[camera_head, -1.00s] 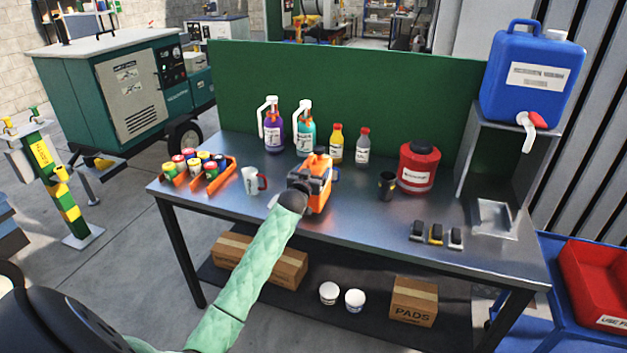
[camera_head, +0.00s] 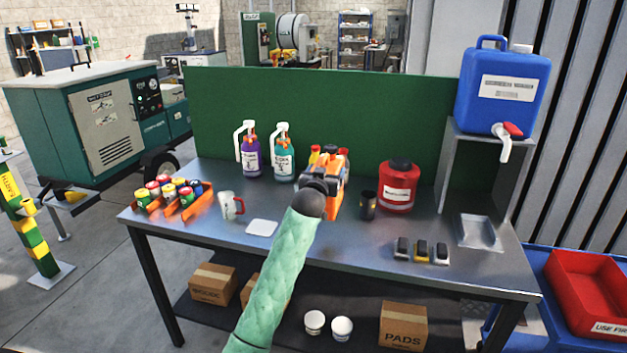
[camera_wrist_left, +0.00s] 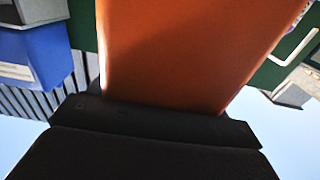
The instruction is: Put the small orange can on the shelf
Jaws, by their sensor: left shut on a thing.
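The small orange can (camera_head: 333,204) is held above the workbench by my left gripper (camera_head: 328,178). The gripper is shut on it, and my dark wrist hides part of it. In the left wrist view its orange side (camera_wrist_left: 190,50) fills the middle, right against the dark gripper body. The bench has a dark lower shelf (camera_head: 285,318) underneath. At the bench's right end a grey metal stand (camera_head: 480,150) carries a blue jug (camera_head: 503,90). My right gripper is not in view.
A red canister (camera_head: 398,188) and a dark cup (camera_head: 368,205) stand right of the can. A mug (camera_head: 228,205) and a white pad (camera_head: 262,228) are left. Cartons (camera_head: 403,326) and two white tubs (camera_head: 314,322) occupy the lower shelf. The bench front is partly clear.

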